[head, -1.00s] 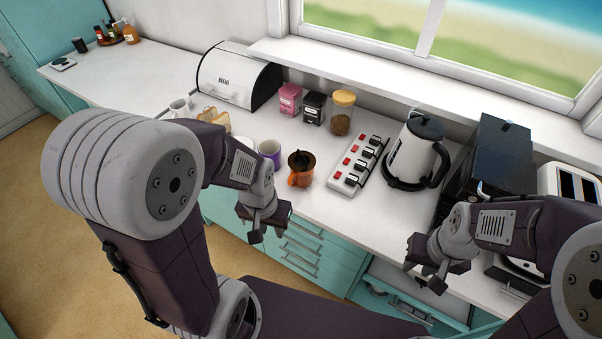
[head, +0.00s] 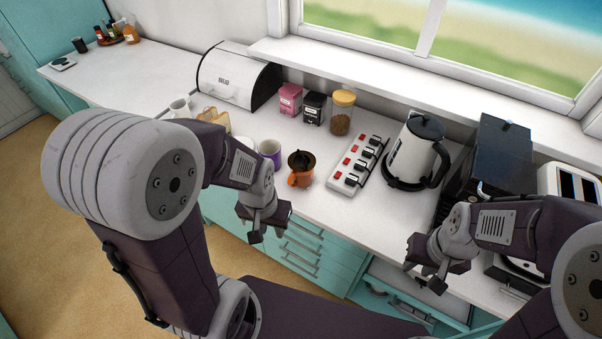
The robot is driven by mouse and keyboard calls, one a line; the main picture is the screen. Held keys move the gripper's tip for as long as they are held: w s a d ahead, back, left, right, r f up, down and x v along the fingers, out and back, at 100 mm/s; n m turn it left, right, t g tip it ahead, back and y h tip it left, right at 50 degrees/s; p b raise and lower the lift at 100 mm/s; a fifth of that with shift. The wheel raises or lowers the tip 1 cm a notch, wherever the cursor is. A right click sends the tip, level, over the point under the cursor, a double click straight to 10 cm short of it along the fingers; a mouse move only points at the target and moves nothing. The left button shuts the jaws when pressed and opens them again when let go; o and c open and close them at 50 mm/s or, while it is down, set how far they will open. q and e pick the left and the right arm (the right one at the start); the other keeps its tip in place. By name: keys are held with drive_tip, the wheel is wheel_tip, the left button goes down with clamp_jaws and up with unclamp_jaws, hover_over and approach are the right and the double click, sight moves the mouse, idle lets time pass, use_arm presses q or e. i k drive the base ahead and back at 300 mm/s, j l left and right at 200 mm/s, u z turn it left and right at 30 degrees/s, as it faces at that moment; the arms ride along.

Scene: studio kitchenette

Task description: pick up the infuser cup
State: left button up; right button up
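The infuser cup is most likely the orange cup with a dark top (head: 300,177), which stands upright on the white counter (head: 345,213) near its front edge. My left gripper (head: 262,232) is in front of the counter edge, below and left of the orange cup in the picture, and apart from it. My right gripper (head: 428,280) is at the counter's front edge on the right, far from the cup. Nothing shows in either gripper. The fingers are small and turned away, so their opening is hard to judge.
A purple mug (head: 270,153) stands just left of the orange cup. A power strip with red switches (head: 358,165) lies to its right, then a kettle (head: 416,150). A jar (head: 342,112) and pink (head: 290,99) and black tins (head: 314,107) stand behind. Counter in front of the strip is clear.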

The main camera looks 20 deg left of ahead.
sight(309, 158)
drive_tip(key=i+u, duration=0.1)
drive_tip(key=u, duration=0.8)
drive_tip(key=i+l+u, duration=0.1)
drive_tip(key=u, duration=0.3)
drive_tip(key=i+l+u, duration=0.1)
drive_tip(key=u, duration=0.35)
